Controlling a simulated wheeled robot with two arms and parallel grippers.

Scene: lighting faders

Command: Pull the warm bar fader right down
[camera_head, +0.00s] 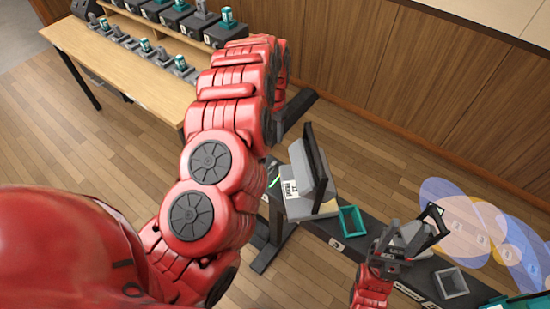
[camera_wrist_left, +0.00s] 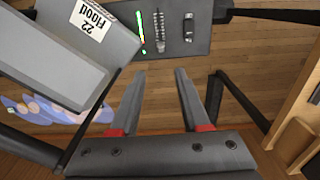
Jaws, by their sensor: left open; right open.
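The lighting panel (camera_wrist_left: 209,42) shows in the left wrist view as a dark plate beyond my left fingers. It carries a lit green strip (camera_wrist_left: 140,30), a slotted strip (camera_wrist_left: 160,32) and a short metallic piece (camera_wrist_left: 188,28). I cannot tell which is the warm bar fader; no label for it is readable. My left gripper (camera_wrist_left: 158,74) is open and empty, its fingers reaching toward the panel, apart from the strips. In the head view my left arm hides most of this area. My right gripper (camera_head: 411,238) is open above the dark bench.
A teal tray (camera_head: 351,220) and grey tray (camera_head: 451,283) sit on the dark bench. A wooden table (camera_head: 125,72) holds several devices. Coloured light pools (camera_head: 470,222) lie at right.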

